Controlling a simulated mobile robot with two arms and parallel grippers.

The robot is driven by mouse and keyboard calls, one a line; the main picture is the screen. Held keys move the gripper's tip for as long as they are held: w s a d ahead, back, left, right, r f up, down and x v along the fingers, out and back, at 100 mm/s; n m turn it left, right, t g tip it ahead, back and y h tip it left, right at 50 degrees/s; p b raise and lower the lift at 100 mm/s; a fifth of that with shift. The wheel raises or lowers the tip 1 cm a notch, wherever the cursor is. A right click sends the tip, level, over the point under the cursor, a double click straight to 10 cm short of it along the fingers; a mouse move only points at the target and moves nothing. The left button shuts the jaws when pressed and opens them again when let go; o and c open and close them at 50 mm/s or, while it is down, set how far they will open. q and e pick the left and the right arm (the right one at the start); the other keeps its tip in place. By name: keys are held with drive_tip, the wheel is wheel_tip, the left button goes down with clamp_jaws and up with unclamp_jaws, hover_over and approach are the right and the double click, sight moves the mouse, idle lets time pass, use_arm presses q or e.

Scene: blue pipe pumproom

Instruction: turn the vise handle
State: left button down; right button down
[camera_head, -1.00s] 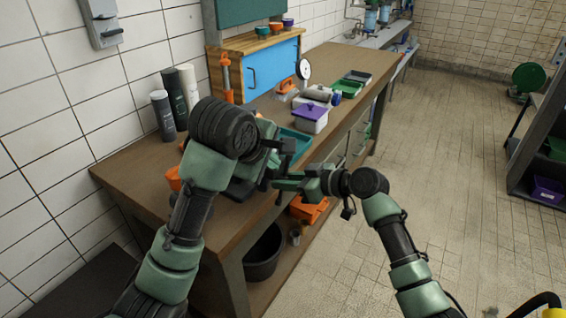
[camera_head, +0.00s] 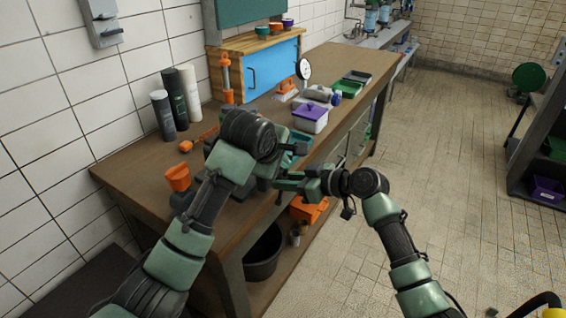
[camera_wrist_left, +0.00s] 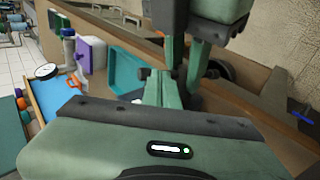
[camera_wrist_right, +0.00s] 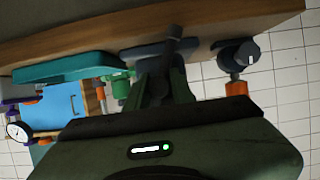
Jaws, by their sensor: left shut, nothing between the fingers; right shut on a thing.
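The vise sits at the near edge of the workbench, mostly hidden behind my left arm in the head view; part of its dark body (camera_head: 240,191) shows there. In the right wrist view its dark handle bar (camera_wrist_right: 174,38) stands between the fingertips of my right gripper (camera_wrist_right: 168,72). In the head view my right gripper (camera_head: 279,184) reaches in from the right and is shut on the handle. My left gripper (camera_wrist_left: 164,82) is shut and empty, close to my right gripper in the left wrist view. Its fingertips are hard to separate from the vise parts behind.
A teal tray (camera_wrist_left: 128,74) lies beside the grippers. A black bucket (camera_head: 263,255) is below.

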drive_tip(key=shift+s+a+f, duration=0.15)
drive_tip(key=shift+s+a, duration=0.1)
drive_tip(key=c, duration=1.3)
unclamp_jaws()
drive_tip(key=shift+c, duration=0.2)
drive_tip(key=shift+o, duration=0.7)
drive_tip(key=shift+w+d, duration=0.2)
drive_tip(key=shift+d, duration=0.05)
